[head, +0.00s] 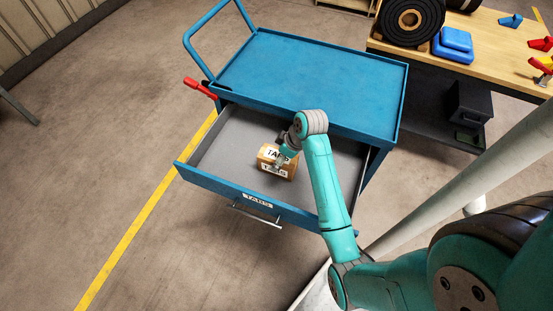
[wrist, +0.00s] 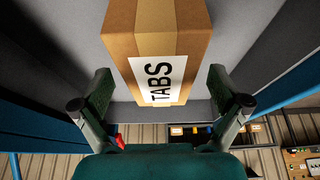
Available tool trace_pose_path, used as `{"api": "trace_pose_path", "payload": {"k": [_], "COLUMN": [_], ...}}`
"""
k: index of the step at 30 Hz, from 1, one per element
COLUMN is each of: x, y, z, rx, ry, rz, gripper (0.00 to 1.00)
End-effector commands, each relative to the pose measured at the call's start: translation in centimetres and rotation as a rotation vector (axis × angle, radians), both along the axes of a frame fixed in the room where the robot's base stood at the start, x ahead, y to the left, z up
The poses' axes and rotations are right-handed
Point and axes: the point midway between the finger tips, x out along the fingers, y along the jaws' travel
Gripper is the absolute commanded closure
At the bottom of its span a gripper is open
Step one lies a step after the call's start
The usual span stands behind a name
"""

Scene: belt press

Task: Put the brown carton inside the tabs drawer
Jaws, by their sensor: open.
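The brown carton (head: 277,160) with a white TABS label lies in the open tabs drawer (head: 216,171) of the blue cart. In the wrist view the carton (wrist: 190,35) fills the upper middle, against the drawer's grey floor. My gripper (head: 285,158) is at the carton, inside the drawer outline. In the wrist view my gripper (wrist: 164,95) is open, with one finger on each side of the carton's near end and visible gaps to both sides. My arm hides part of the drawer's right side.
The blue cart top (head: 312,75) is empty and overhangs the drawer's back. A red-handled tool (head: 200,88) hangs at the cart's left side. A wooden workbench (head: 490,50) with a blue box (head: 453,44) stands at back right.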

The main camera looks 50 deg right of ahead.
Motion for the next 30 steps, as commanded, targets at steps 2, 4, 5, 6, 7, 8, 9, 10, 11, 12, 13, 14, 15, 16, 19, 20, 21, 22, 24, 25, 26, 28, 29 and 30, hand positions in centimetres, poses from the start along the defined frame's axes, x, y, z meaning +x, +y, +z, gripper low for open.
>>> {"api": "trace_pose_path", "payload": {"k": [2, 4, 5, 6, 7, 8, 9, 10, 11, 12, 13, 14, 15, 16, 19, 20, 21, 22, 24, 25, 26, 28, 29, 30], "x": [-0.6, -1.1, -1.3, -1.6, -1.8, -1.9, -2.2, -2.3, -2.4, -2.6, -2.7, -2.7, -2.8, -2.9, -3.0, -3.0, -3.0, -3.0, -3.0, -3.0, -3.0, -3.0, -3.0, -3.0], "y": [-0.3, -0.5, -0.5, -0.7, -0.7, -0.8, -0.9, -0.9, -1.0, -1.0, -1.0, -1.0, -1.1, -1.1, -1.1, -1.1, -1.1, -1.1, -1.1, -1.1, -1.1, -1.1, -1.1, -1.1], "z": [1.7, 3.0, 3.5, 4.2, 4.7, 5.1, 5.6, 6.0, 6.4, 6.7, 7.0, 7.2, 7.4, 7.5, 7.7, 7.7, 7.7, 7.7, 7.7, 7.7, 7.7, 7.7, 7.7, 7.7], "rx": [-0.002, -0.001, -0.002, -0.002, -0.002, -0.002, -0.002, -0.002, -0.002, -0.001, -0.001, -0.001, -0.002, -0.002, 0.000, 0.000, 0.000, 0.000, 0.000, 0.000, 0.000, 0.000, 0.000, 0.000], "ry": [-0.004, -0.004, -0.004, -0.004, -0.003, -0.003, -0.002, -0.002, -0.003, -0.002, -0.002, -0.002, -0.002, -0.002, 0.000, 0.000, 0.000, 0.000, 0.000, 0.000, 0.000, 0.000, 0.000, 0.000], "rz": [-0.002, -0.002, -0.001, -0.001, -0.001, -0.001, -0.002, -0.001, -0.001, -0.001, -0.001, -0.001, 0.000, 0.000, 0.000, 0.000, 0.000, 0.000, 0.000, 0.000, 0.000, 0.000, 0.000, 0.000], "gripper": [0.02, 0.02, 0.02, 0.02, 0.02, 0.02, 0.02, 0.02, 0.02, 0.02, 0.02, 0.02, 0.02, 0.02, 0.02, 0.02, 0.02, 0.02, 0.02, 0.02, 0.02, 0.02, 0.02, 0.02]}}
